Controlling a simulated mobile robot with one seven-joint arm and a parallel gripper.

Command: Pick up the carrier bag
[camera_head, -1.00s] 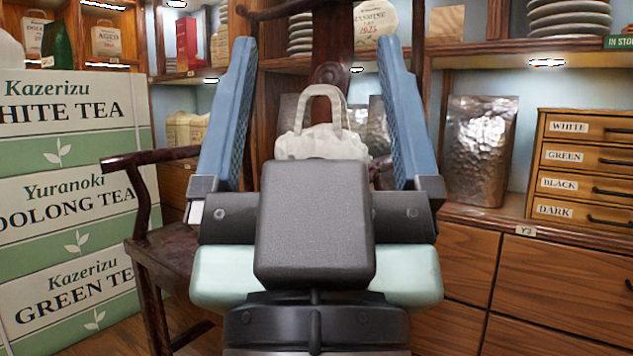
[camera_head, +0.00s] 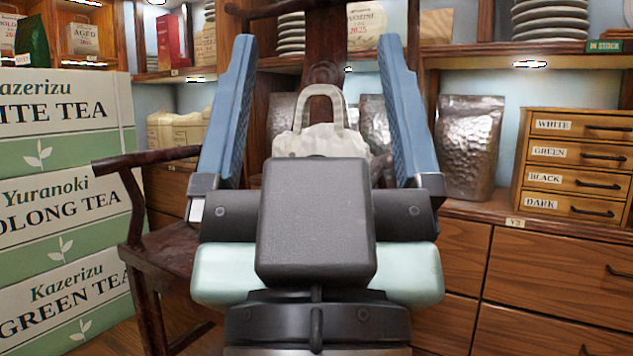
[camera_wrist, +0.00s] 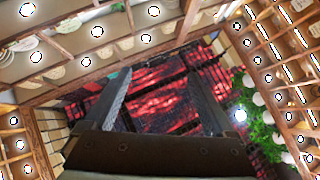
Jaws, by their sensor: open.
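The carrier bag (camera_head: 321,139) is pale and whitish, with an upright looped handle (camera_head: 320,92). In the head view it shows beyond my gripper, between the two blue fingers, in front of the dark wooden chair back. Its lower part is hidden behind my gripper's body. My gripper (camera_head: 313,60) is open and empty, its fingers wide apart and pointing up in the picture. The bag appears farther off than the fingers, and I see no contact. In the wrist view my gripper's dark fingers (camera_wrist: 157,75) are spread, and the bag does not show there.
A dark wooden chair (camera_head: 160,245) stands ahead, its arm reaching left. Stacked tea boxes (camera_head: 60,205) stand at the left. A silver pouch (camera_head: 468,148) and a small drawer chest (camera_head: 575,165) stand on the counter at the right. Shelves with plates (camera_head: 550,22) line the back.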

